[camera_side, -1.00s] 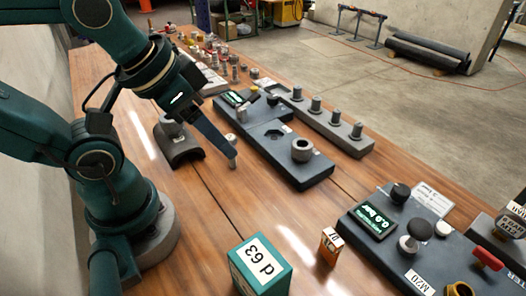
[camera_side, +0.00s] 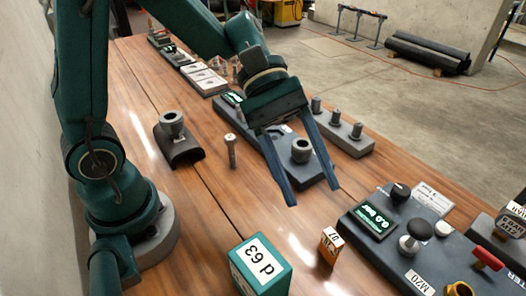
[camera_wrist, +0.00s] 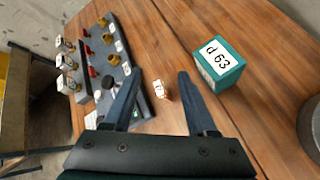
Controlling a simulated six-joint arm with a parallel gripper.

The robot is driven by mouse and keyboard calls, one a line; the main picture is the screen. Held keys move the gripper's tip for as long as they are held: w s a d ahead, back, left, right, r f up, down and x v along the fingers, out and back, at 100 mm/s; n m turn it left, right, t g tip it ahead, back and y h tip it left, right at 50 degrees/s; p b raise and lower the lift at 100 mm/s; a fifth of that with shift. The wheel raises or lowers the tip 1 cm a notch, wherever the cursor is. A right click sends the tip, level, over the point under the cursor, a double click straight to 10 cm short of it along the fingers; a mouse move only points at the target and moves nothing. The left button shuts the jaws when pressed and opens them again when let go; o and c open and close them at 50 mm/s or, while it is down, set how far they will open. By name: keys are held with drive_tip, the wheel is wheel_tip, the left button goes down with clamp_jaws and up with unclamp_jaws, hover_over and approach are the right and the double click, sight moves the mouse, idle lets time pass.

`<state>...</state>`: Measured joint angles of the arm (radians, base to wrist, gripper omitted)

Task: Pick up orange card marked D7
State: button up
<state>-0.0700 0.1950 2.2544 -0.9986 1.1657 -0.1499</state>
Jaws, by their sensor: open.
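The orange card marked D7 (camera_side: 329,250) stands upright on the wooden table, as a small orange block with a white label on top. In the wrist view the card (camera_wrist: 160,90) shows between my two fingers. My gripper (camera_side: 312,195) is open and empty, pointing down above the table, behind and above the card in the side view. In the wrist view its fingers (camera_wrist: 158,75) are spread well wider than the card. They do not touch it.
A teal box marked d 63 (camera_side: 261,266) stands close to the left of the card. A dark panel (camera_side: 375,255) with knobs, levers and a lit display lies to the right. A dark fixture with a grey ring (camera_side: 301,150) is behind my gripper. A bolt (camera_side: 231,152) stands farther left.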

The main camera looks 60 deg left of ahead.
sight(334, 236)
drive_tip(key=w+f+n+h, duration=0.1)
drive_tip(key=f+n, duration=0.1)
drive_tip(key=f, duration=0.1)
drive_tip(key=w+f+n+h, duration=0.1)
drive_tip(key=f+n, duration=0.1)
drive_tip(key=f, duration=0.1)
drive_tip(key=w+f+n+h, duration=0.1)
drive_tip(key=f+n, duration=0.1)
drive_tip(key=f, duration=0.1)
drive_tip(key=shift+w+d+n, duration=0.1)
drive_tip(key=shift+w+n, duration=0.2)
drive_tip(key=shift+w, duration=0.1)
drive_tip(key=shift+s+f, duration=0.1)
drive_tip(key=shift+f, duration=0.2)
drive_tip(key=shift+x, duration=2.55)
drive_tip(key=shift+s, duration=0.1)
clamp_jaws()
